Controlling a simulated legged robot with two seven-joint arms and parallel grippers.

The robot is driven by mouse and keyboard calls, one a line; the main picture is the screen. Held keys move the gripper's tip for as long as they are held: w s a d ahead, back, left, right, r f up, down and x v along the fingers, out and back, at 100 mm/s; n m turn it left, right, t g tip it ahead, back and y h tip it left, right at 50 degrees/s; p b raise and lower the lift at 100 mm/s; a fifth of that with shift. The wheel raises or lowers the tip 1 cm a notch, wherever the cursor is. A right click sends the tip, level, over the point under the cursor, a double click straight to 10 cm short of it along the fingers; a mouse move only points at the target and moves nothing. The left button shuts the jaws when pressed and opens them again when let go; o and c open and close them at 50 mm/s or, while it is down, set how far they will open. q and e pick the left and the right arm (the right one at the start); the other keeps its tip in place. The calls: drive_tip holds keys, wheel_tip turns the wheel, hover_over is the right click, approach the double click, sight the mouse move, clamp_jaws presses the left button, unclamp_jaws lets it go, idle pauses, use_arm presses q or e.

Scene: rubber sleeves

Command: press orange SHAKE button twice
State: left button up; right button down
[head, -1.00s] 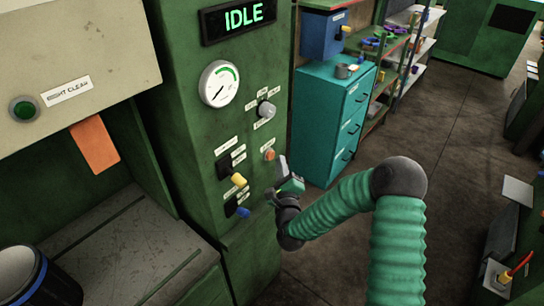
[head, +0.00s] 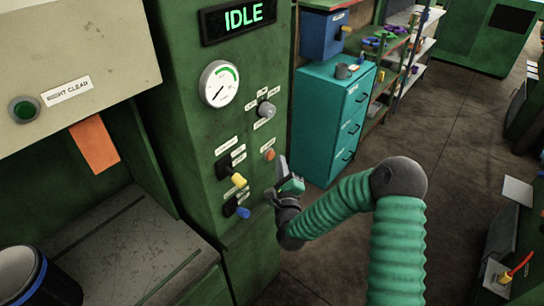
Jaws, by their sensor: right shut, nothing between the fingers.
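A small round orange button (head: 269,155) sits on the front of the green control panel (head: 185,130), below the grey knob; its label is too small to read. My right gripper (head: 283,164) is shut and empty, just to the right of and slightly below the button in the picture. A small gap shows between them, and I cannot tell the depth between them. The display (head: 238,18) at the top of the panel reads IDLE. My left gripper is out of view.
On the panel are a gauge (head: 220,84), a grey knob (head: 266,110), a yellow-tipped lever (head: 238,180) and a blue-tipped lever (head: 242,212), both close to my right gripper. A teal cabinet (head: 322,125) stands behind, to the right. Open floor lies further right.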

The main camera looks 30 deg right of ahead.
idle(0.3)
drive_tip(key=shift+w+a+r, duration=0.1)
drive_tip(key=shift+w+a, duration=0.1)
drive_tip(key=shift+w, duration=0.15)
drive_tip(key=shift+w+a, duration=0.15)
drive_tip(key=shift+w, duration=0.15)
idle(0.5)
drive_tip(key=shift+s, duration=0.1)
drive_tip(key=shift+s+d, duration=0.3)
drive_tip(key=shift+s, duration=0.35)
drive_tip(key=shift+s+d, duration=0.3)
drive_tip(key=shift+s, duration=0.45)
drive_tip(key=shift+s+d, duration=0.35)
drive_tip(key=shift+s, duration=0.45)
drive_tip(key=shift+s+d, duration=0.3)
drive_tip(key=shift+s, duration=0.45)
